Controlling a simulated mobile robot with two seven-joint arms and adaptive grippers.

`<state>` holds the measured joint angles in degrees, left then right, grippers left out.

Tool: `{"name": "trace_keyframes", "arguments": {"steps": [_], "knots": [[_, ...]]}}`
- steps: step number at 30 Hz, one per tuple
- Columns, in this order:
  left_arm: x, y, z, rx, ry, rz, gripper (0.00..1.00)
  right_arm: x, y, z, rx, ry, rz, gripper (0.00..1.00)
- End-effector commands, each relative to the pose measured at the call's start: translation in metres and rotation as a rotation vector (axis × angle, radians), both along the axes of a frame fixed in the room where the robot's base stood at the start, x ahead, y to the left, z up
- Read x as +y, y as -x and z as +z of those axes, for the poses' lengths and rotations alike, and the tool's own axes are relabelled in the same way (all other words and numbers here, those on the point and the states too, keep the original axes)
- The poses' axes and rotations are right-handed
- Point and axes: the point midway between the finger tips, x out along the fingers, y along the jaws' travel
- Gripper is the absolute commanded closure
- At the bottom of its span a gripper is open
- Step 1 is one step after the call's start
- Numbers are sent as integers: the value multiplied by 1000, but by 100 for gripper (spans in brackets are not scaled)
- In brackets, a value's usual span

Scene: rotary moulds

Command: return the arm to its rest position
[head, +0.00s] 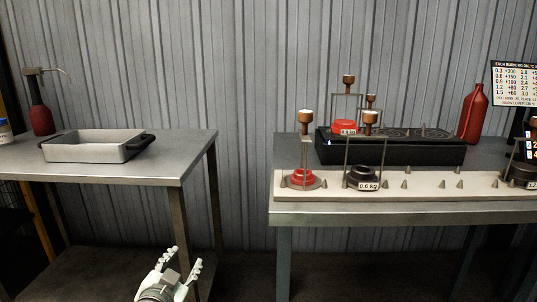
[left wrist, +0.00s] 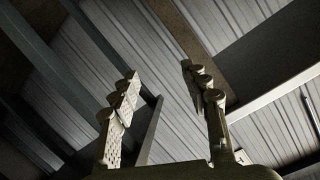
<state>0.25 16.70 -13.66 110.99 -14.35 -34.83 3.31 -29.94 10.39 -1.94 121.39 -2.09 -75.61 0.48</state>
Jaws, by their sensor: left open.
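My right gripper is in neither view.
The left table (head: 188,150) bears a grey tray (head: 88,147) and a red bottle (head: 41,118). The right table (head: 400,217) bears a pale board (head: 420,184) with pegs and handled weights, a black burner unit (head: 400,152) and a red bottle (head: 473,115). The gap between the tables is clear.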

Motion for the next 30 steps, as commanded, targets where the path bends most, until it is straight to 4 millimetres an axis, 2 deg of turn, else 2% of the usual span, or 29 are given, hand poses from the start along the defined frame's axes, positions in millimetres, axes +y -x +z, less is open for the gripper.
{"name": "trace_keyframes", "arguments": {"steps": [1, 3, 5, 6, 8, 9, 12, 15, 18, 19, 30], "knots": [[9, 21, -33, 97, 20, 37, 54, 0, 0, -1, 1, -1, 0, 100], [22, 51, -77, 231, 44, 90, 54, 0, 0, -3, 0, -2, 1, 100], [32, 81, -111, 344, 62, 132, 54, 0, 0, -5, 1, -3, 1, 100], [38, 102, -132, 419, 74, 160, 54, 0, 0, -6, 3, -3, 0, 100], [45, 137, -162, 532, 90, 198, 54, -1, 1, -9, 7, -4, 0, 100], [50, 160, -179, 604, 98, 222, 54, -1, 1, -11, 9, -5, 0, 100], [58, 218, -214, 769, 118, 276, 54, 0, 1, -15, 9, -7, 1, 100], [63, 265, -236, 896, 133, 315, 54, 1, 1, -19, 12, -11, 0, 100], [65, 296, -248, 980, 143, 338, 54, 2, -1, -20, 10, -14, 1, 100], [65, 301, -249, 992, 144, 342, 54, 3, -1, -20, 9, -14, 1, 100], [65, 301, -249, 992, 144, 342, 54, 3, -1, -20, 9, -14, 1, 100]]}}
